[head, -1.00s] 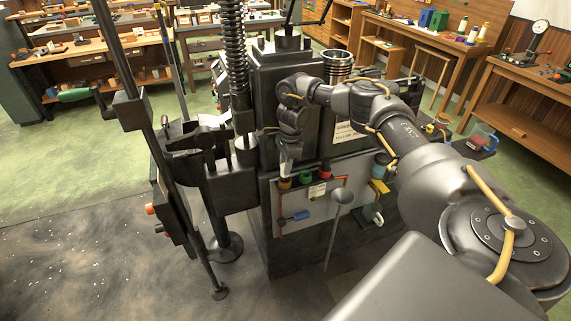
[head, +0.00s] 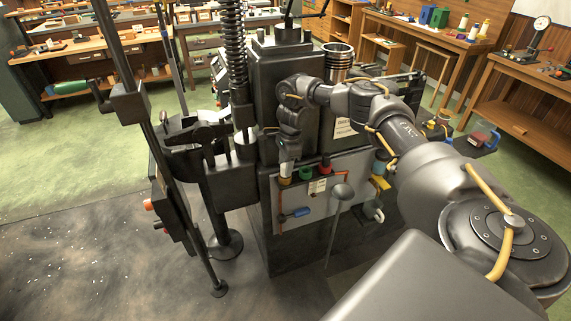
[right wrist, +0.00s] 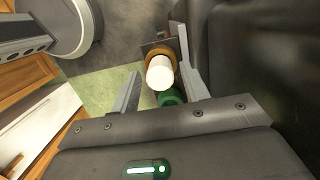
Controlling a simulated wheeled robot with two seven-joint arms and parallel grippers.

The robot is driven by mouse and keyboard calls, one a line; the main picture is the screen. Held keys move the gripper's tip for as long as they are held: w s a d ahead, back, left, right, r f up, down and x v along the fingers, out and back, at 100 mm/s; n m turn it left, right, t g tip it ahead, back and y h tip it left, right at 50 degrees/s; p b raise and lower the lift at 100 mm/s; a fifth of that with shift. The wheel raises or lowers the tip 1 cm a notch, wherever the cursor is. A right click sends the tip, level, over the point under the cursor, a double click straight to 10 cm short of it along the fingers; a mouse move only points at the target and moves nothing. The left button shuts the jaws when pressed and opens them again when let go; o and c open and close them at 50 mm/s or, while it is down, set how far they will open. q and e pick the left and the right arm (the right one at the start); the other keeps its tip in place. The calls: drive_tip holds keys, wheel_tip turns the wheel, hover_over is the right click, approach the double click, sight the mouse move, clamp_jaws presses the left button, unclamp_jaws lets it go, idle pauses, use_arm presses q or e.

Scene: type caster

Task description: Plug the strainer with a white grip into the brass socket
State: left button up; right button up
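The strainer's white grip (right wrist: 160,73) shows end-on in the right wrist view, with the brass socket (right wrist: 171,51) as a ring around its far end. The strainer's body is hidden. In the head view the pale grip (head: 286,168) stands above the orange-brown brass socket (head: 285,181), at the left end of the socket row. My right gripper (right wrist: 158,80) is open. Its fingers stand on either side of the grip, with a clear gap to the left finger and the right finger close. It also shows in the head view (head: 288,158). My left gripper is not in view.
A green socket (head: 305,173) and a red one (head: 325,163) stand right of the brass socket. A grey ladle-like tool (head: 342,191) hangs on the front panel. The dark machine body (head: 280,90) rises close behind my right gripper. Workbenches stand farther back.

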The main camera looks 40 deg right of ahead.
drive_tip(key=shift+o, duration=0.5)
drive_tip(key=shift+r, duration=0.3)
drive_tip(key=r, duration=0.1)
drive_tip(key=r+b, duration=0.1)
drive_tip(key=r, duration=0.1)
drive_tip(key=r+b, duration=0.1)
drive_tip(key=shift+d+r, duration=0.2)
drive_tip(key=shift+d, duration=0.15)
drive_tip(key=r, duration=0.3)
drive_tip(key=r+p, duration=0.1)
drive_tip(key=r, duration=0.1)
drive_tip(key=shift+s+d+r, duration=0.2)
drive_tip(key=shift+d+r, duration=0.1)
drive_tip(key=shift+r, duration=0.05)
